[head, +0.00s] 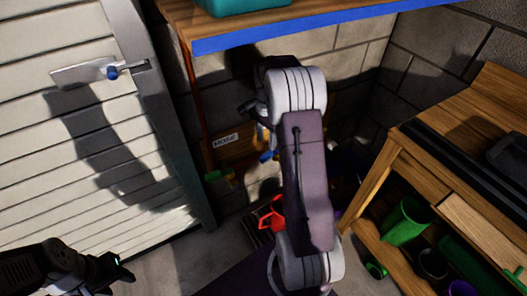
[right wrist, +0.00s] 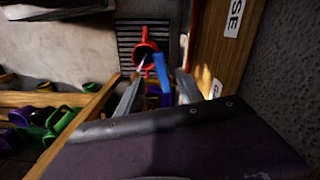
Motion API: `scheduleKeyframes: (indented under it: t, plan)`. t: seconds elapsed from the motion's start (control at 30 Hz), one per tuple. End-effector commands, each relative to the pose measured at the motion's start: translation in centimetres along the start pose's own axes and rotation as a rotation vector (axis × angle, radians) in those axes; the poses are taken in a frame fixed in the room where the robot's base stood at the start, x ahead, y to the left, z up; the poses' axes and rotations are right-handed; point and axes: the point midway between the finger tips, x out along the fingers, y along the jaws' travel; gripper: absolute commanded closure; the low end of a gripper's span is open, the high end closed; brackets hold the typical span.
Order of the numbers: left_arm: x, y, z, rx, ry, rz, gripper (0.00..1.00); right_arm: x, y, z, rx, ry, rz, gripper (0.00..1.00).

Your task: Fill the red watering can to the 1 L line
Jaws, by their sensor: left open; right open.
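The red watering can (head: 272,213) is on the floor by the wall, partly hidden behind my right arm in the head view. In the right wrist view the red can (right wrist: 146,45) shows past my fingertips, over a dark slatted grate (right wrist: 128,35). A thin pale streak lies over its opening; I cannot tell what it is. A blue lever-like part (right wrist: 163,78) lies between the fingers of my open right gripper (right wrist: 157,82); it also shows in the head view (head: 268,156). My left gripper (head: 122,273) is open and empty at the lower left. The 1 L line is not readable.
A wooden board with a HOSE label (head: 226,140) is on the wall. A blue-edged shelf (head: 310,30) hangs above my right arm. A wooden bench (head: 450,110) with green pots (head: 407,222) below stands right. A white slatted door (head: 60,130) is left.

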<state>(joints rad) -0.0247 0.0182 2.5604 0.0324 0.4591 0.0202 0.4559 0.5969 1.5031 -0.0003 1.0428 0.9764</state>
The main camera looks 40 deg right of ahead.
Motion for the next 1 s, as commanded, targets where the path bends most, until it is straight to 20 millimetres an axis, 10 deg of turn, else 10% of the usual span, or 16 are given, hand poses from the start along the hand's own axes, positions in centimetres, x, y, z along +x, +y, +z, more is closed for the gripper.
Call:
scheduleKeyframes:
  t: [0.3, 0.67, 0.83, 1.0]
  plan:
    - [3.9, -0.1, 0.4, 0.0, 0.0, 0.0, 0.56, 6.5, 0.0, 0.0, -0.002, 0.0, 0.0, 0.56]
    - [4.0, -0.1, 0.4, 0.0, 0.0, 0.0, 0.56, 7.0, 0.0, 0.0, -0.003, 0.0, -0.001, 0.56]
    - [4.0, -0.1, 0.4, 0.0, 0.0, 0.0, 0.56, 7.0, 0.0, 0.0, -0.003, 0.001, -0.001, 1.0]
    - [4.0, -0.1, 0.4, 0.0, 0.0, 0.0, 0.56, 7.0, 0.0, 0.0, -0.003, 0.001, -0.001, 1.0]
